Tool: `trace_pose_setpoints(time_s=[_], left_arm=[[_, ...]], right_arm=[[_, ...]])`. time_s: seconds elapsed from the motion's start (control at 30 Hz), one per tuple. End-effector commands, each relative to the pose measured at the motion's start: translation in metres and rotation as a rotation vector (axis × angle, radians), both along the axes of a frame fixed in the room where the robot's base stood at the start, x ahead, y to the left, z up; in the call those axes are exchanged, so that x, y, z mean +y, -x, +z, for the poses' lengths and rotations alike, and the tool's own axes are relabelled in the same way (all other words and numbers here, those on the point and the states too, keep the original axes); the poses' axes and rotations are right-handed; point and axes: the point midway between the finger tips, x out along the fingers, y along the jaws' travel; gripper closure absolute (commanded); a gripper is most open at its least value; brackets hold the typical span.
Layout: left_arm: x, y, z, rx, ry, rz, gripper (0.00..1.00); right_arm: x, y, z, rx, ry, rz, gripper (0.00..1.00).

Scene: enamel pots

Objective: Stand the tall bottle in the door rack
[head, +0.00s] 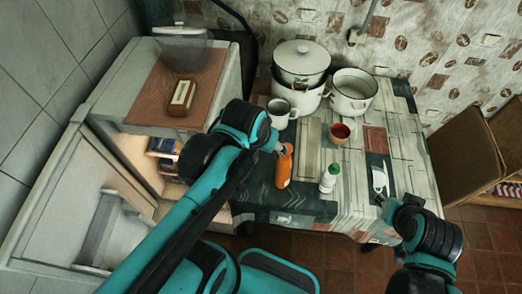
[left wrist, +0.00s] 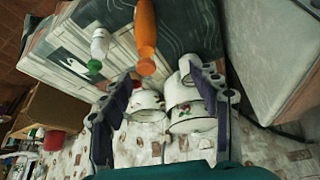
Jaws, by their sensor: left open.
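The orange bottle (head: 284,168), the taller of two bottles, stands on the table's near left part. In the left wrist view the orange bottle (left wrist: 146,32) extends from the top edge, beyond the fingertips. My left gripper (left wrist: 162,85) is open with nothing between its fingers. In the head view my left gripper (head: 277,148) is close to the bottle's top, partly hidden by my arm; contact cannot be told. The open fridge door (head: 60,225) shows a pale inner rack (head: 100,235), partly behind my left arm. My right gripper (head: 382,200) is over the table's right front; its jaws are unclear.
A white bottle with a green cap (head: 329,180) stands right of the orange one. The fridge (head: 125,85) is at left.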

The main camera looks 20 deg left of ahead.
Motion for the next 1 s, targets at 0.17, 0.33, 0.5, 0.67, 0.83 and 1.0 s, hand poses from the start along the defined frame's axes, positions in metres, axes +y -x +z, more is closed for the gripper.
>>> trace_pose_setpoints(time_s=[0.17,0.33,0.5,0.67,0.83,1.0], left_arm=[[0.009,0.020,-0.007,-0.135,-0.010,0.002,0.39],[0.011,0.025,-0.010,-0.181,-0.016,0.000,0.39],[0.011,0.025,-0.009,-0.183,-0.016,0.000,0.39],[0.011,0.025,-0.014,-0.182,-0.016,0.000,0.39],[0.011,0.025,-0.046,-0.181,-0.016,0.000,0.39],[0.011,0.025,-0.072,-0.181,-0.016,0.000,0.43]], right_arm=[[0.000,0.000,0.000,0.000,0.000,0.000,0.71],[0.000,0.000,0.000,0.000,0.000,0.000,0.71],[0.000,0.000,0.000,0.000,0.000,0.000,0.71],[0.000,0.000,-0.005,0.000,0.000,0.000,0.71],[0.000,0.000,-0.036,0.000,0.000,0.000,0.71],[0.000,0.000,-0.063,0.000,0.000,0.000,0.71]])
